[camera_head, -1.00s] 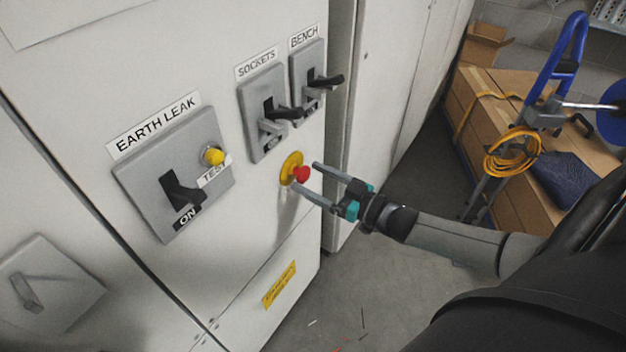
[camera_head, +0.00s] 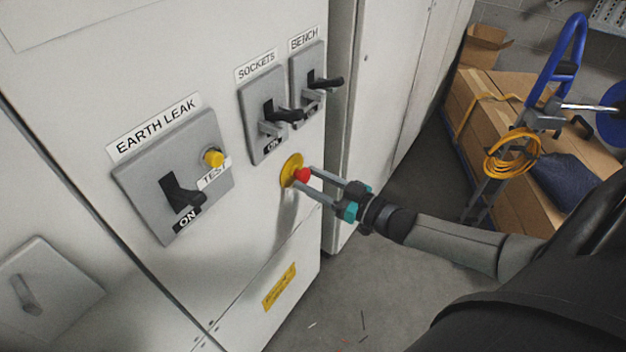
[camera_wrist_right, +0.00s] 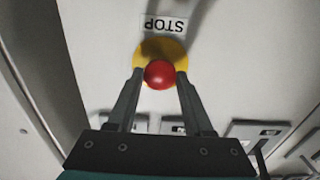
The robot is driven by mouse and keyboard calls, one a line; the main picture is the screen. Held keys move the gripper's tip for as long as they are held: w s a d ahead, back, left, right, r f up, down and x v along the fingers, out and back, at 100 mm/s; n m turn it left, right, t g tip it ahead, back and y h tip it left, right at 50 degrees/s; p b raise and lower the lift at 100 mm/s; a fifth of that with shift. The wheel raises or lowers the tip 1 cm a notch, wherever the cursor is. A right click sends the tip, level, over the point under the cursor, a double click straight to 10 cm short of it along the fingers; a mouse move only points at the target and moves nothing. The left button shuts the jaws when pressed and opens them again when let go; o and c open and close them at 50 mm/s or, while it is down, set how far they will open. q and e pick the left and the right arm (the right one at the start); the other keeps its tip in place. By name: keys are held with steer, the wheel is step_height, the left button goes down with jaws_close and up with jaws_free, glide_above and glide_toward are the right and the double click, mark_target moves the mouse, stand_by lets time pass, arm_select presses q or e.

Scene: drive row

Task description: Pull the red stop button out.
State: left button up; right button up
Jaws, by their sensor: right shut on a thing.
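The red stop button (camera_head: 303,175) sits on a yellow round plate (camera_head: 289,167) on the front of the grey cabinet, below the SOCKETS and BENCH switches. My right gripper (camera_head: 304,175) has one finger on each side of the red head and is shut on it. In the right wrist view the red button (camera_wrist_right: 159,74) lies between the two fingertips, in front of the yellow plate (camera_wrist_right: 172,49), with a STOP label (camera_wrist_right: 164,25) beside it. My left gripper is not in view.
The EARTH LEAK switch (camera_head: 176,185) with a yellow test knob (camera_head: 213,157) is to the left. The SOCKETS switch (camera_head: 262,120) and BENCH switch (camera_head: 306,75) are above. A blue-handled trolley with cardboard boxes (camera_head: 510,110) stands at right. The floor (camera_head: 375,290) below is mostly clear.

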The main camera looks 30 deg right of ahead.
jaws_close()
steer(key=shift+s+d+p, duration=0.25)
steer(key=shift+s+p, duration=0.35)
steer(key=shift+s, duration=0.05)
steer(key=o, duration=0.7)
jaws_free()
steer(key=o, duration=0.3)
steer(key=shift+s, duration=0.1)
steer(key=shift+o, duration=0.9)
